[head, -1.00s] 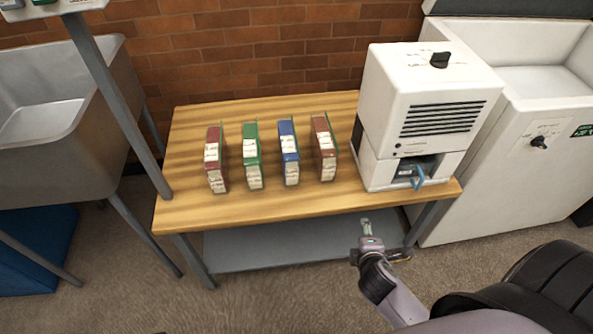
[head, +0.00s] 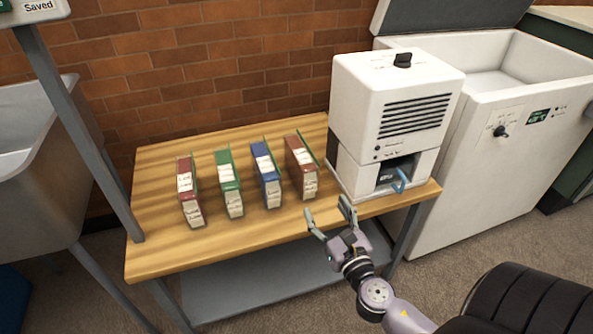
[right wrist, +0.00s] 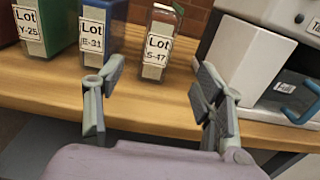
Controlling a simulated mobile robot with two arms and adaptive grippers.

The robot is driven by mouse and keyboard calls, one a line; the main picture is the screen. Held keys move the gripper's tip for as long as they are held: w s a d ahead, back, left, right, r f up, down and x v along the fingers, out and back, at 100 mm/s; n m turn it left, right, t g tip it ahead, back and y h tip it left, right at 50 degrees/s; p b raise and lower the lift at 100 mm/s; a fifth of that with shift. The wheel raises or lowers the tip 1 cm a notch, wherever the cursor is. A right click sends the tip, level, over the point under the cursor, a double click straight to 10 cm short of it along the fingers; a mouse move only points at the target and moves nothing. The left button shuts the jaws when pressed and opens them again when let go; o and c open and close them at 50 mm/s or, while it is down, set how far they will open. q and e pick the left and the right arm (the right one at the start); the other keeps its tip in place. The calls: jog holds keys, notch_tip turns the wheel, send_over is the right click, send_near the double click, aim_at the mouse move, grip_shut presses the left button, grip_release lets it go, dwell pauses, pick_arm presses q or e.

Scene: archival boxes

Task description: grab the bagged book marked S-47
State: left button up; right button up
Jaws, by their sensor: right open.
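The S-47 book (head: 302,168) is the brown-red one at the right end of a row on the wooden table. Its label, "Lot S-47", reads clearly in the right wrist view (right wrist: 157,45). It stands upright, spine toward me. My left gripper is not in view.
A blue book marked E-31 (head: 267,176), a green one marked Y-25 (head: 229,185) and a red one (head: 189,193) stand to the left on the table (head: 150,255). A white machine (head: 395,110) with a blue handle stands close on the right. A white chest (head: 480,150) is beyond it.

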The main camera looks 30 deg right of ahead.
aim_at(312, 184)
jog(key=x, duration=0.5)
jog(key=shift+r, duration=0.2)
jog(key=x, duration=0.5)
jog(key=shift+w+d+f, duration=0.15)
jog(key=shift+w+d, duration=0.05)
jog(key=shift+w, duration=0.15)
jog(key=shift+x, duration=0.8)
jog(key=x, duration=0.4)
jog(key=shift+w+a+b, duration=0.15)
jog(key=shift+b, duration=0.15)
jog(key=shift+w, duration=0.25)
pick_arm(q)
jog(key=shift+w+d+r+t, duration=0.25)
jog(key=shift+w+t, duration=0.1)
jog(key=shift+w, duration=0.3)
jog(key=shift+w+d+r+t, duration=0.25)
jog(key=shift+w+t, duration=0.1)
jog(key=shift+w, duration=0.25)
pick_arm(e)
jog(key=shift+c, duration=0.3)
grip_shut()
